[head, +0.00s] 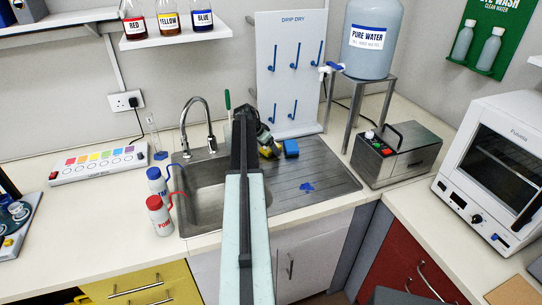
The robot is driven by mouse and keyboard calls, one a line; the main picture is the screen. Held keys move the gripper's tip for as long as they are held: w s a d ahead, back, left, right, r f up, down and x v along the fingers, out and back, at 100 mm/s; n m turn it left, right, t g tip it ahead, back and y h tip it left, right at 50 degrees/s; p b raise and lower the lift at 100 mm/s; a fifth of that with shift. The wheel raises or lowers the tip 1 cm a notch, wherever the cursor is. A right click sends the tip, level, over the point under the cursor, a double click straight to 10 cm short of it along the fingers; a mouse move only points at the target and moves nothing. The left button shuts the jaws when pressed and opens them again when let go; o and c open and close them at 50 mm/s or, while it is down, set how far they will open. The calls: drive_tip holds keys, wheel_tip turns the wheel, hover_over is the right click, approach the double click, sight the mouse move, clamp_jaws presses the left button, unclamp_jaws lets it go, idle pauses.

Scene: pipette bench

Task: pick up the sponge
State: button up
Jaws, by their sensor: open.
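A small blue block (291,148), which looks like the sponge, lies on the grey draining board right of the sink, below the drip-dry rack. My arm reaches from the bottom middle toward the back of the sink. My gripper (266,142) is at its far end, small and partly hidden by the arm. It is open, just left of the blue block and apparently apart from it. A small yellow-olive patch (268,152) shows at the gripper; I cannot tell whether it is part of it or a separate thing.
The steel sink (205,195) with its tap (197,115) is left of my arm. A red bottle (159,216) and a blue bottle (158,185) stand by its left edge. The drip-dry rack (285,50) rises behind the block. A metal stand (350,110) holds the water tank (372,40).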

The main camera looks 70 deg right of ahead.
drive_tip(key=shift+d+f, duration=0.1)
drive_tip(key=shift+f, duration=0.1)
drive_tip(key=c, duration=1.5)
drive_tip(key=shift+c, duration=0.2)
drive_tip(key=shift+r+p, duration=0.15)
drive_tip(key=shift+p, duration=0.15)
drive_tip(key=shift+r+p, duration=0.25)
drive_tip(key=shift+p, duration=0.05)
wheel_tip(320, 180, up, 3)
drive_tip(key=p, duration=0.3)
drive_tip(key=shift+r, duration=0.15)
drive_tip(key=s+a, duration=0.2)
drive_tip(key=a, duration=0.3)
drive_tip(key=s+a, duration=0.2)
drive_tip(key=a, duration=0.3)
drive_tip(key=s+a+r+p, duration=0.1)
drive_tip(key=s+a, duration=0.1)
drive_tip(key=a, duration=0.3)
